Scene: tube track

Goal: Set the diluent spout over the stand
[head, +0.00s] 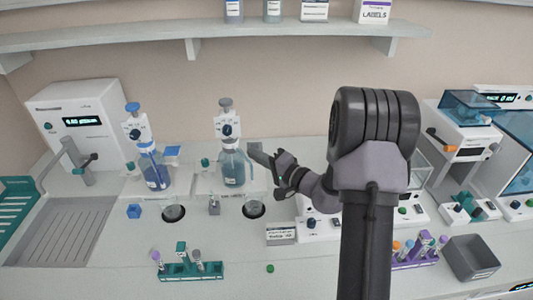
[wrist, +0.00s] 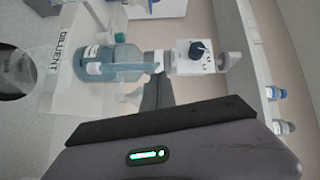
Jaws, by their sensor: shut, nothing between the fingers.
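The diluent bottle (head: 233,168) holds blue liquid and stands upright at the middle of the bench. Its white dispenser head (head: 227,127) has a dark knob. In the wrist view the bottle (wrist: 112,62) appears sideways, with the knobbed head (wrist: 200,52) to its right. A DILUENT label (wrist: 57,66) marks its base. The spout is hard to make out in either view. The stand (head: 254,210) shows a dark round opening in front of the bottle. My gripper (head: 257,153) is shut and empty, just right of the bottle's neck; I cannot tell whether it touches.
A second blue bottle (head: 154,170) with a dispenser stands to the left, with another stand (head: 173,212) before it. A green tube rack (head: 190,271) sits at the front. Instruments line the right side, near a grey bin (head: 470,257). A shelf (head: 200,40) runs above.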

